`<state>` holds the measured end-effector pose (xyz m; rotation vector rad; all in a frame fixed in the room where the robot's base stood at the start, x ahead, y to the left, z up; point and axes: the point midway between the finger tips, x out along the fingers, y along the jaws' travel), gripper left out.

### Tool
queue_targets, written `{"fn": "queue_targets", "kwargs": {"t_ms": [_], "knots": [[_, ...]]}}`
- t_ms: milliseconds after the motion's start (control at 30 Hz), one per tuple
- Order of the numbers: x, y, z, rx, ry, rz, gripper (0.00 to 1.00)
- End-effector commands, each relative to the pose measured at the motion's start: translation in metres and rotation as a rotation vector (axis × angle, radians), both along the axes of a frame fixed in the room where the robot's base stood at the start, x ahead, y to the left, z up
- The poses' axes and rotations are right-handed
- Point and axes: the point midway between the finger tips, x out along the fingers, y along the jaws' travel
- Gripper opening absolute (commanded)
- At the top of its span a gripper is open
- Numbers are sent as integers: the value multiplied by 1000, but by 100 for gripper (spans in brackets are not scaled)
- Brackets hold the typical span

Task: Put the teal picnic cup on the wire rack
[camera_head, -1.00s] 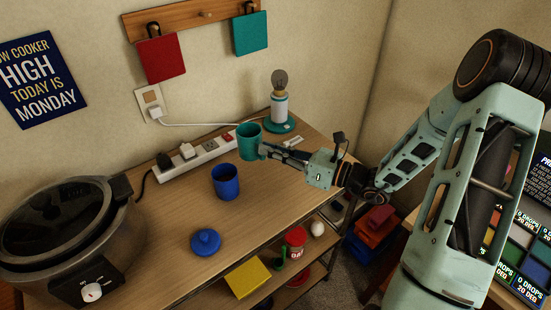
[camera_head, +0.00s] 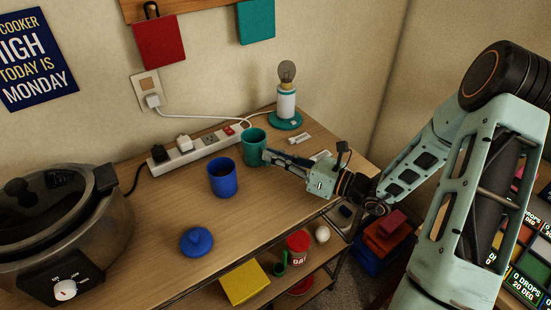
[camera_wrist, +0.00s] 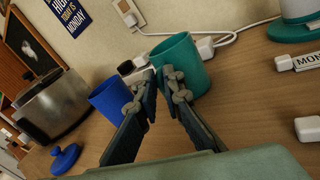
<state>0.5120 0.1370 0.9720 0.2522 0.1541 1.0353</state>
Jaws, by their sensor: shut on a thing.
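The teal picnic cup (camera_head: 255,142) is upright at the back of the wooden desk, beside the power strip. In the wrist view the teal cup (camera_wrist: 188,60) is just beyond my fingertips. My gripper (camera_head: 265,156) reaches in from the right, at the cup's near side. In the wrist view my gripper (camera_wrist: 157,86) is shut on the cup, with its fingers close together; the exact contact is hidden. I cannot tell whether the cup's base touches the desk. I cannot make out a wire rack.
A blue cup (camera_head: 222,181) and blue lid (camera_head: 196,242) stand on the desk (camera_head: 150,225). A slow cooker (camera_head: 60,240) is at left. The power strip (camera_head: 188,153) and a lamp (camera_head: 286,103) are behind. A lower shelf holds a yellow item (camera_head: 245,283) and red can (camera_head: 298,243).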

Motion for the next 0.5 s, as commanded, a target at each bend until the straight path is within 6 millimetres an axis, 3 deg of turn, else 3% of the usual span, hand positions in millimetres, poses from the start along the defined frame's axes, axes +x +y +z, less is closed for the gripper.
{"fn": "queue_targets", "kwargs": {"t_ms": [233, 267, 400, 500], "knots": [[0, 0, -3, 2, -1, 0, 0], [0, 0, -2, 0, 0, 0, 11], [0, 0, -2, 0, 0, 0, 25], [0, 0, -2, 0, 0, 0, 25]]}}
